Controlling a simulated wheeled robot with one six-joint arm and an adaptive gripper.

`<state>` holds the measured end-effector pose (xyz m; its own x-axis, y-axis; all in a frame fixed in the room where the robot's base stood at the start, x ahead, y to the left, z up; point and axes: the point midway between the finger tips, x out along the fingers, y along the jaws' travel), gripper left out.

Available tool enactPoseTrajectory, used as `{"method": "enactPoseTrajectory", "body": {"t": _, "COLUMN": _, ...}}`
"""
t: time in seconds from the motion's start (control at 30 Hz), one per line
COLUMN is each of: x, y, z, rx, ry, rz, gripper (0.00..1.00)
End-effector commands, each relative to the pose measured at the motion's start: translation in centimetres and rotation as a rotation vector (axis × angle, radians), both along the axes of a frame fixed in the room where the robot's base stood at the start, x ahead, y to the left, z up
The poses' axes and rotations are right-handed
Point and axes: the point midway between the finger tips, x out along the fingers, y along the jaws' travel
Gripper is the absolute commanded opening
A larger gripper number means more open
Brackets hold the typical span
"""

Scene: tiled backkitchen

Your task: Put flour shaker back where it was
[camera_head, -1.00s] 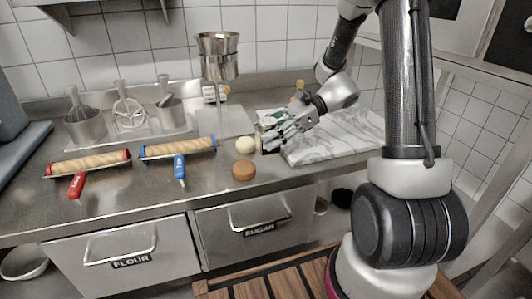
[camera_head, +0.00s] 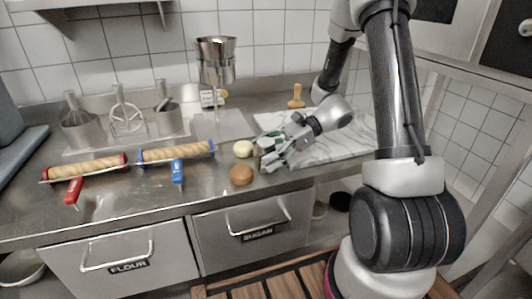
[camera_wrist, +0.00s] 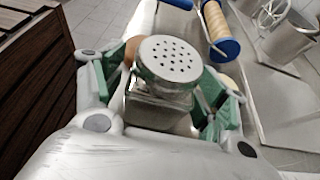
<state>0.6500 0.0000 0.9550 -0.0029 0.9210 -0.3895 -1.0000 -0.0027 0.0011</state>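The flour shaker (camera_wrist: 160,108) is a square-bodied metal shaker with a round perforated lid. In the wrist view it stands between the green-padded fingers of my gripper (camera_wrist: 165,85). Both pads are close beside its body; whether they press on it I cannot tell. In the head view my gripper (camera_head: 275,150) is low over the counter, at the left front edge of the marble board. There the fingers hide most of the shaker (camera_head: 265,146).
A pale round item (camera_head: 243,149) and a brown one (camera_head: 241,174) lie just left of my gripper. Two rolling pins (camera_head: 85,169) (camera_head: 176,152) lie further left. A metal dispenser (camera_head: 216,62) stands behind. The marble board (camera_head: 335,143) is right of the gripper.

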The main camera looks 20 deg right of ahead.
Motion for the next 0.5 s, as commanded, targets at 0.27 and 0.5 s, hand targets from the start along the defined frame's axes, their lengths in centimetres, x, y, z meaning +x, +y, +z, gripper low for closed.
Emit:
{"method": "enactPoseTrajectory", "body": {"t": 0.27, "x": 0.0, "y": 0.0, "z": 0.3, "rx": 0.0, "ry": -0.002, "rz": 0.001, "gripper": 0.73}}
{"method": "enactPoseTrajectory", "body": {"t": 0.5, "x": 0.1, "y": -3.8, "z": 1.9, "rx": 0.0, "ry": -0.003, "rz": -0.004, "gripper": 0.73}}
